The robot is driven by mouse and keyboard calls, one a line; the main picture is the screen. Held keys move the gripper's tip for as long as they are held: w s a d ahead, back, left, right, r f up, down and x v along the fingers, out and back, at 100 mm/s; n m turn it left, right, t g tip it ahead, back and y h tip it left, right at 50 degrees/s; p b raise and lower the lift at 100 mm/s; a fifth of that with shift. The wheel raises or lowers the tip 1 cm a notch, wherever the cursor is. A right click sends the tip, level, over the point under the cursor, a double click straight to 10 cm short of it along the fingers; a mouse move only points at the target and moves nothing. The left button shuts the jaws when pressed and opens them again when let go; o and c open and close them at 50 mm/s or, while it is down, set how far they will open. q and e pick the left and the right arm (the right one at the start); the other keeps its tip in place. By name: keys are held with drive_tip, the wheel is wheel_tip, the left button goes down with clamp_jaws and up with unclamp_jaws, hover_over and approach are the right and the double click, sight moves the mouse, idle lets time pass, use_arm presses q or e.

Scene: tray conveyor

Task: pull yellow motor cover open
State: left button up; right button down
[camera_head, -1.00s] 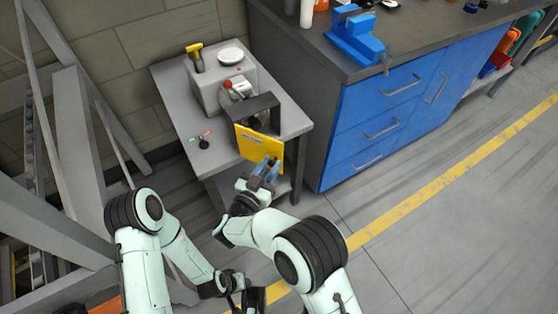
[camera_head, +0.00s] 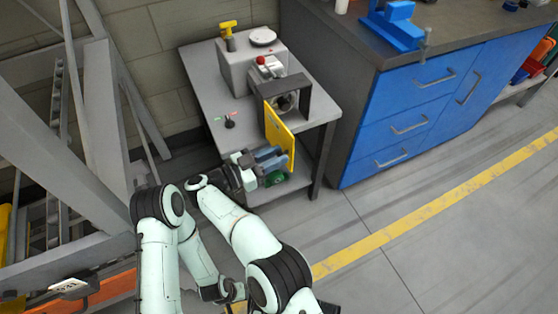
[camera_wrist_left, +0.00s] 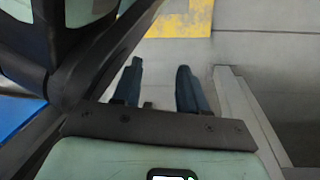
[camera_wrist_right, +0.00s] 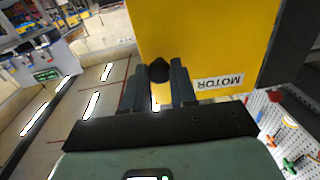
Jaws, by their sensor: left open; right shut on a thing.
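The yellow motor cover (camera_head: 281,130) is a flat panel on the front of a dark grey housing (camera_head: 306,97) on the small grey table. It stands swung out at an angle, and the motor (camera_head: 287,101) shows behind it. In the right wrist view the cover (camera_wrist_right: 205,40) carries a "MOTOR" label. My right gripper (camera_head: 278,160) is at the cover's lower edge. In the right wrist view its fingers (camera_wrist_right: 158,85) are shut on a small black knob (camera_wrist_right: 158,70) on the cover. My left gripper (camera_wrist_left: 160,85) is open and empty, low over the floor.
A grey box (camera_head: 238,70) with a red button (camera_head: 261,60) and a yellow-handled tool (camera_head: 228,30) stands behind the housing. A blue-drawered workbench (camera_head: 400,127) stands close on the right. Grey metal framing (camera_head: 60,130) is on the left.

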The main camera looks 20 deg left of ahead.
use_arm(q)
drive_tip(key=shift+s+a+f+g+b, duration=0.1)
drive_tip(key=shift+s+f+g+b, duration=0.2)
drive_tip(key=shift+s, duration=0.35)
drive_tip(key=shift+s+a+f+b, duration=0.1)
drive_tip(key=shift+s+f, duration=0.25)
drive_tip(key=shift+s, duration=0.3)
use_arm(e)
drive_tip(key=shift+s+a, duration=0.1)
drive_tip(key=shift+a, duration=0.15)
drive_tip(key=c, duration=0.9)
unclamp_jaws()
use_arm(q)
drive_tip(key=shift+r, duration=0.1)
